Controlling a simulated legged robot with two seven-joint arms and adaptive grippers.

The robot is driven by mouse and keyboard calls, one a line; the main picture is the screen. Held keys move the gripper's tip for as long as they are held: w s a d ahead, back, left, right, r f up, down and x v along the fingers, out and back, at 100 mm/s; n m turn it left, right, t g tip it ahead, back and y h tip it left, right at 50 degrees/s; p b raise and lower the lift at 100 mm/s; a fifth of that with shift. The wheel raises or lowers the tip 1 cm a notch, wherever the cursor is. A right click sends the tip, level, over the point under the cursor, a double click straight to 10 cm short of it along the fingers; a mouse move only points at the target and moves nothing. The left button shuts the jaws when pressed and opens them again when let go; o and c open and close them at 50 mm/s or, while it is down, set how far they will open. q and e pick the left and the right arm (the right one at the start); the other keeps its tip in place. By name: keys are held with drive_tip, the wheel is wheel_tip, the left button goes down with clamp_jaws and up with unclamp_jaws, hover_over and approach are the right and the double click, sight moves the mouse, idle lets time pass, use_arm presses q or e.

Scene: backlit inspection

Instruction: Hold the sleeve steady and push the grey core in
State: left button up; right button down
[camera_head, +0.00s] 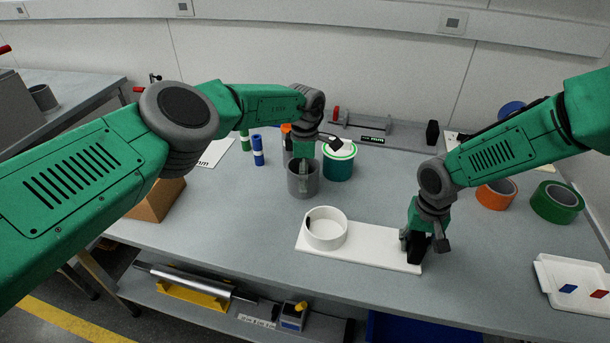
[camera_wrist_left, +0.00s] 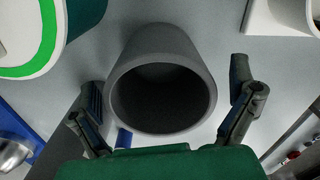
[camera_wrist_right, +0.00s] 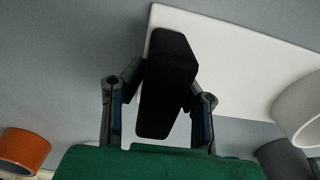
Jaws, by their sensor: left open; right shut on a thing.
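The grey core (camera_head: 303,182) is a round, hollow-looking cylinder standing on the bench. My left gripper (camera_head: 304,172) is over it, open; in the left wrist view the core (camera_wrist_left: 162,85) lies between the spread fingers, with gaps on both sides. The white sleeve (camera_head: 326,230) is a short ring on a white base plate (camera_head: 372,248), in front and to the right of the core. A black block (camera_wrist_right: 166,85) stands at the plate's right end. My right gripper (camera_head: 420,240) is shut on this block. The sleeve shows partly in the right wrist view (camera_wrist_right: 300,108).
A teal and white tub (camera_head: 339,168) stands close to the core's right. Blue (camera_head: 258,150) and green rolls are behind left. Orange (camera_head: 495,194) and green (camera_head: 556,203) rings lie right, a white tray (camera_head: 575,287) at front right. Bench between core and sleeve is clear.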

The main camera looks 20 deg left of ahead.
use_arm(q)
drive_tip(key=s+r+m+t, duration=0.1)
drive_tip(key=r+m, duration=0.2)
drive_tip(key=m, duration=0.3)
drive_tip(key=s+a+r+m+t, duration=0.1)
drive_tip(key=r+m+t, duration=0.1)
drive_tip(key=r+m, duration=0.2)
drive_tip(key=s+r+m+t, duration=0.1)
drive_tip(key=r+m, duration=0.3)
drive_tip(key=m, duration=0.5)
drive_tip(key=shift+s+a+r+t, duration=0.2)
drive_tip(key=shift+s+a+t, duration=0.15)
drive_tip(key=shift+s, duration=0.15)
drive_tip(key=shift+s+f+m, duration=0.15)
drive_tip(key=shift+f+m, duration=0.05)
drive_tip(key=shift+m, duration=0.3)
drive_tip(key=x, duration=0.7)
drive_tip(key=d+x, duration=0.1)
drive_tip(key=x, duration=0.3)
drive_tip(key=shift+f, duration=0.3)
